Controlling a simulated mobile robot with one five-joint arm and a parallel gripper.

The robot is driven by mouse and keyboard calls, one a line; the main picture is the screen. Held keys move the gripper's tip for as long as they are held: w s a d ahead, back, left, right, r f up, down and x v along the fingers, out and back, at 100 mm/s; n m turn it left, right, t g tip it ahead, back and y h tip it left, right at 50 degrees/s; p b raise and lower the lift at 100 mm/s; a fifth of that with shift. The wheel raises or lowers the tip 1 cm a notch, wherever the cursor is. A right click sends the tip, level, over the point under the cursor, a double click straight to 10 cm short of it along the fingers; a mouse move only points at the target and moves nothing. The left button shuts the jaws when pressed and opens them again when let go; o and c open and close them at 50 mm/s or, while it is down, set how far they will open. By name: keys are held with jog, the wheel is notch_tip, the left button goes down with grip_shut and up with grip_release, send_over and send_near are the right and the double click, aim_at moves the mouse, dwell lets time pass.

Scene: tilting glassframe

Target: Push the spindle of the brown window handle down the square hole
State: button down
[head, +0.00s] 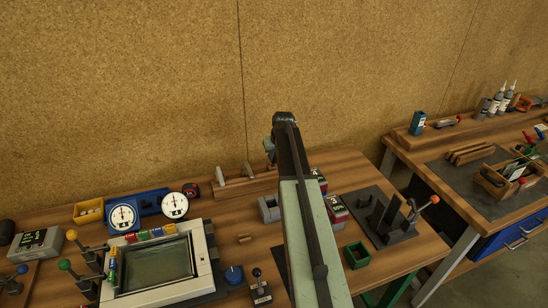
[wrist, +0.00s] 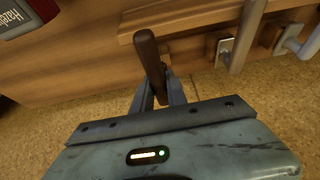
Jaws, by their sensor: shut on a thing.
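The brown window handle (wrist: 147,52) shows in the wrist view as a dark brown bar, upright in the picture. My gripper (wrist: 158,92) is shut on its lower part in that view. The handle's spindle is not clearly visible. In the head view my arm reaches towards the back of the bench, and I cannot make out the fingertips or the brown handle there. The white tilting frame (head: 202,240) with a dark glass pane (head: 155,265) lies at the front left of the bench.
Dial gauges (head: 174,205), knobbed levers (head: 260,285), a green box (head: 356,255) and a black fixture (head: 385,213) crowd the bench.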

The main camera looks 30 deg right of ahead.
notch_tip(320, 180, up, 7)
jog(key=p, duration=0.5)
jog(key=shift+r, duration=0.1)
jog(key=shift+r+p, duration=2.1)
jog(key=shift+p, duration=0.25)
